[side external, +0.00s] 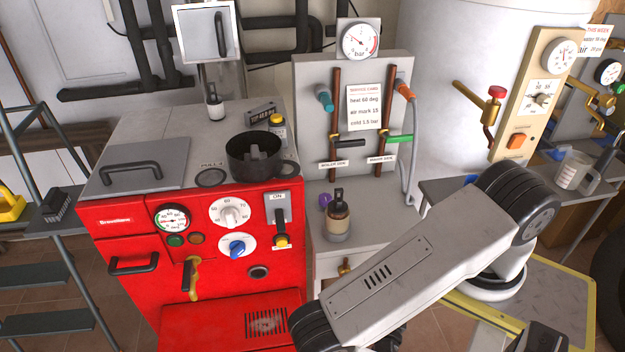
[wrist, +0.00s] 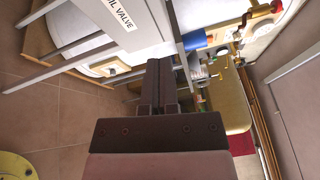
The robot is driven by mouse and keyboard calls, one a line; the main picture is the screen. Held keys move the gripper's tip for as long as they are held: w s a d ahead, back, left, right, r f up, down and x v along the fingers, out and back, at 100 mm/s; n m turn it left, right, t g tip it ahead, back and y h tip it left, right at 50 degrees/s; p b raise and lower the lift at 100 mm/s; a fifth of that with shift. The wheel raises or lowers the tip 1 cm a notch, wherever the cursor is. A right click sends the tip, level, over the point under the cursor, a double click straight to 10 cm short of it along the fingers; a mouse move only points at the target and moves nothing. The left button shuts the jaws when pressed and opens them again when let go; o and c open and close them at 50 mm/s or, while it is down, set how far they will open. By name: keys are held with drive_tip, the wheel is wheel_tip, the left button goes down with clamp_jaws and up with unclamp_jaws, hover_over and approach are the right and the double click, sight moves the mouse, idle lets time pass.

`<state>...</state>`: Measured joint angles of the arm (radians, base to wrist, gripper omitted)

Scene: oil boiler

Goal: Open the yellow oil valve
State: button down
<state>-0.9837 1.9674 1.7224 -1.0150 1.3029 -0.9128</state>
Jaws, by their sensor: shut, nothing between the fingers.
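In the wrist view, my gripper (wrist: 160,68) is shut and empty, with its dark fingers side by side. A label (wrist: 118,20) reading "IL VALVE", its start cut off, is on a white panel up and left of the fingertips. I cannot clearly make out the valve handle in this view. In the side external view, a yellow lever (side external: 191,278) hangs upright on the front of the red boiler (side external: 120,220); no label shows whether it is the oil valve. My gripper is out of sight there, beyond my arm link at the bottom.
In the wrist view, grey bars (wrist: 62,66) run beside the panel, and a tan block (wrist: 232,95) is right of the fingers. In the side external view, a dark pot (side external: 252,165) stands on the boiler, and a grey valve board (side external: 312,92) stands behind the cabinet.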

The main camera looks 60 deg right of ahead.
drive_tip(key=f+m+y, duration=0.1)
drive_tip(key=a+f+m+y, duration=0.1)
drive_tip(key=f, duration=0.1)
drive_tip(key=w+a+f+m+t+y, duration=0.1)
drive_tip(key=f, duration=0.1)
drive_tip(key=shift+w+d, duration=0.15)
drive_tip(key=x, duration=0.9)
drive_tip(key=shift+f, duration=0.15)
idle(1.5)
drive_tip(key=shift+w+d, duration=0.15)
drive_tip(key=shift+d, duration=0.1)
drive_tip(key=shift+w+a+r, duration=1.15)
drive_tip(key=shift+w, duration=0.05)
